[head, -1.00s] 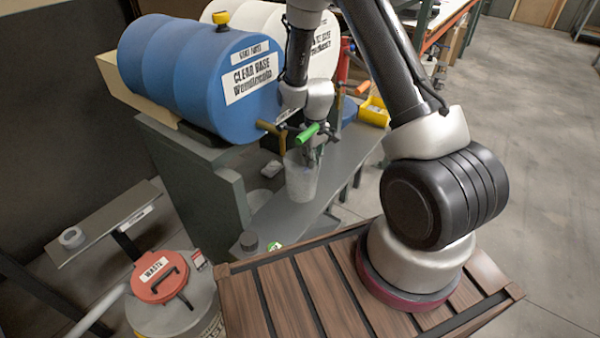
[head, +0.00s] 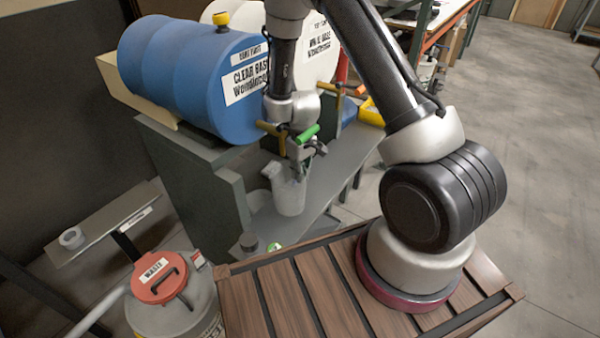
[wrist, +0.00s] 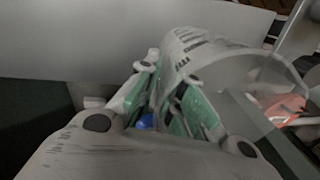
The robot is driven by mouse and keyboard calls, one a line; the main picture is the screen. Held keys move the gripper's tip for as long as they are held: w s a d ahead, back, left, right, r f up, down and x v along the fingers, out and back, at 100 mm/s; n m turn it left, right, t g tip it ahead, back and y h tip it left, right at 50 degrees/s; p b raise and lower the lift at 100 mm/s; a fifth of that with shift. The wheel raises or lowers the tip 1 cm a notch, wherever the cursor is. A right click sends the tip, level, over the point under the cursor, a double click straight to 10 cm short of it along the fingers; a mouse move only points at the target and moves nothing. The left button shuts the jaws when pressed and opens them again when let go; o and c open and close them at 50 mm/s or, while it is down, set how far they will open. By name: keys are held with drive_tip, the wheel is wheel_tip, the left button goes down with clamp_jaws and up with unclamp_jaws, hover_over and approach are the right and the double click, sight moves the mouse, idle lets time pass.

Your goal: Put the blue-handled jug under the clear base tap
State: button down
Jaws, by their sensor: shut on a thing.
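The pale, translucent jug (head: 289,194) is held by my gripper (head: 301,168) over the grey shelf. Its spout points left in the head view and it leans slightly. In the wrist view its marked wall (wrist: 215,60) fills the upper right. A bit of its blue handle (wrist: 146,121) shows between my green-padded fingers (wrist: 155,100), which are shut on it. The blue clear base drum (head: 185,75) lies on its side, with a brown tap (head: 269,129) and green tap handle (head: 307,133). The jug appears below this tap; exact depth alignment and clearance above the shelf cannot be told.
A white drum (head: 322,62) with an orange tap handle (head: 359,90) lies behind. A waste container (head: 165,285) with a red lid stands at lower left. A small dark item (head: 249,242) lies near the shelf's front. The shelf (head: 340,160) is clear to the jug's right.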

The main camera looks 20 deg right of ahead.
drive_tip(key=shift+f, duration=0.4)
drive_tip(key=c, duration=1.6)
unclamp_jaws()
drive_tip(key=shift+s+f, duration=0.1)
drive_tip(key=shift+s, duration=0.1)
drive_tip(key=shift+o, duration=0.2)
drive_tip(key=r, duration=1.3)
drive_tip(key=shift+w+d+r, duration=0.2)
drive_tip(key=shift+w+d, duration=0.1)
drive_tip(key=shift+w, duration=0.05)
